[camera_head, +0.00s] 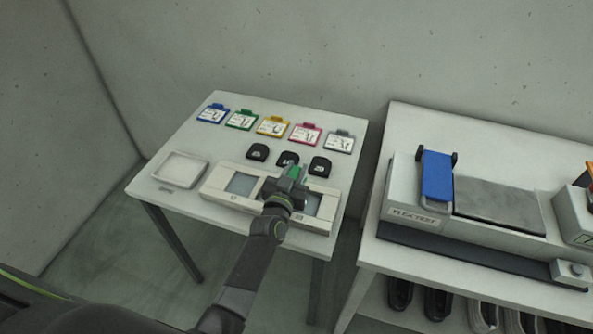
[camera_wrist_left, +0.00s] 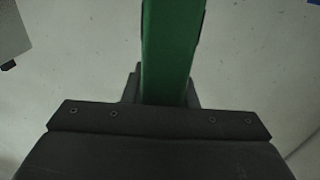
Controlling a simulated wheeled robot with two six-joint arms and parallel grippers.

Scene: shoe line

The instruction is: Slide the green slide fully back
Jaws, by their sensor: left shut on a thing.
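The green slide (camera_head: 293,172) shows as a small green piece at my left gripper (camera_head: 288,181), above the white panel (camera_head: 217,196) on the left table. In the left wrist view the green slide (camera_wrist_left: 173,50) is a long upright green bar running down between the dark fingers. My left gripper is shut on it. The gripper and wrist hide the middle right of the panel and the lower part of the slide. The panel has a grey window on each side of the gripper. My right gripper is not in view.
Several black pieces (camera_head: 257,152) sit just behind the panel. Several coloured tags (camera_head: 274,127) lie in a row farther back. A square tray (camera_head: 180,170) is at the left. The right table carries a machine with a blue pad (camera_head: 437,176); shoes stand below.

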